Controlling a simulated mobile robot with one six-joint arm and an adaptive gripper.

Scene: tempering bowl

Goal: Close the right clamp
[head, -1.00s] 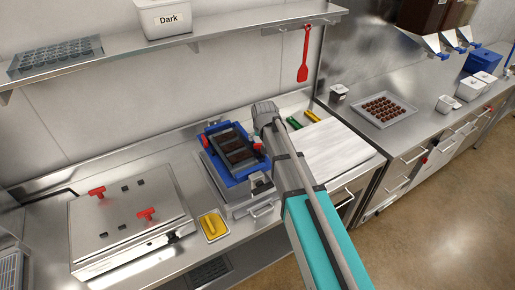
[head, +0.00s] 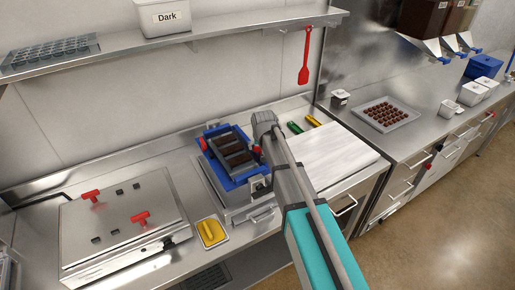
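The blue tempering unit (head: 228,181) stands on the counter in the middle, with a dark mould of chocolate bars (head: 234,150) in its frame. A red clamp part (head: 204,144) shows at its left side. The right clamp shows as a small red part (head: 257,150) at the right side, close against my arm and partly hidden by it. Whether this clamp is open or closed cannot be made out. My arm's wrist is just above and right of the unit's right edge. My gripper's fingertips are hidden behind the wrist and arm, so contact with the clamp cannot be told.
A steel box with red handles (head: 113,222) stands at left, with a small yellow tray (head: 211,232) beside it. A white board (head: 331,155) and green and yellow tools (head: 295,127) lie right of the unit. A shelf (head: 215,34) hangs above.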

